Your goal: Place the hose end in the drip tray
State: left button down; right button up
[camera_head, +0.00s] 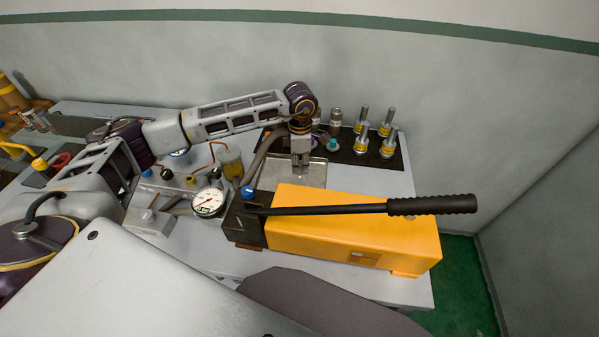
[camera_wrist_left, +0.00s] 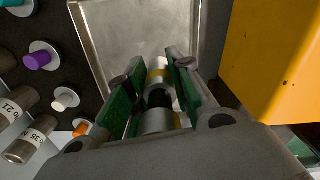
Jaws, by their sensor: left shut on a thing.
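The drip tray (camera_head: 317,175) is a shallow grey metal tray on the table, behind the yellow pump. In the left wrist view the tray (camera_wrist_left: 110,35) lies ahead of the fingers. My left gripper (camera_head: 300,163) points down over the tray. In the wrist view, its green-padded fingers (camera_wrist_left: 160,95) are shut on the hose end (camera_wrist_left: 157,118), a metal fitting with a yellow band and a black part. The dark hose (camera_head: 262,152) curves down left of the gripper towards the pump block. Whether the fitting touches the tray I cannot tell. My right gripper is not in view.
The yellow hand pump (camera_head: 350,232) with its long black handle (camera_head: 430,204) stands in front of the tray. A pressure gauge (camera_head: 208,202) is at the left. Several metal fittings (camera_head: 387,143) stand on a black mat behind the tray.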

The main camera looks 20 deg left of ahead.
aim_at(300, 173)
pick_arm(q)
jog(key=shift+f, duration=0.45)
jog(key=shift+f, duration=0.1)
jog(key=shift+f+p, duration=0.35)
jog(key=shift+f, duration=1.35)
jog(key=shift+f, duration=0.2)
jog(key=c, duration=1.3)
grip_release()
jog(key=shift+o, duration=0.2)
jog(key=shift+r, duration=0.15)
